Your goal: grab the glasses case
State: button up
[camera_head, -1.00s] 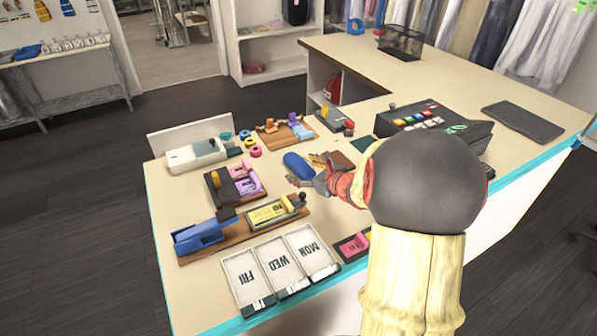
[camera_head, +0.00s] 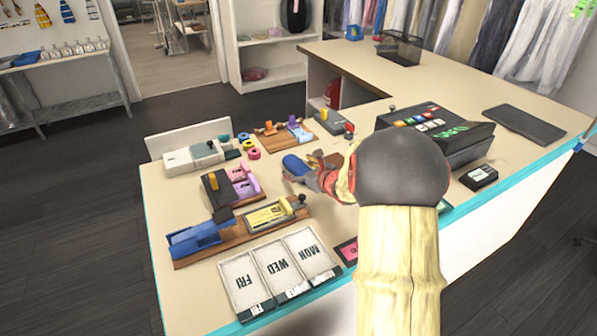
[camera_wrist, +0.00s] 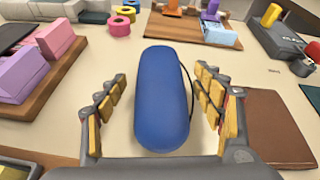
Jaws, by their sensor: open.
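The glasses case is a blue, rounded, elongated case (camera_wrist: 162,100) lying on the counter. In the wrist view it lies lengthwise between the two open fingers of my gripper (camera_wrist: 160,108), with a gap on each side. A thin dark cord runs along its right side. In the head view the blue case (camera_head: 296,164) shows just beyond my gripper (camera_head: 301,174), which partly covers it. My gripper is open and low over the counter.
A brown leather piece (camera_wrist: 278,128) lies right of the gripper. Wooden boards with pink blocks (camera_wrist: 28,72) stand to the left. Tape rolls (camera_wrist: 120,22) and another board (camera_wrist: 195,28) are beyond. A cash register (camera_head: 440,130) stands on the counter (camera_head: 375,80) at right.

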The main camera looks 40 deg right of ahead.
jog(key=shift+c, duration=0.7)
jog(key=c, duration=1.1)
jog(key=shift+c, duration=0.3)
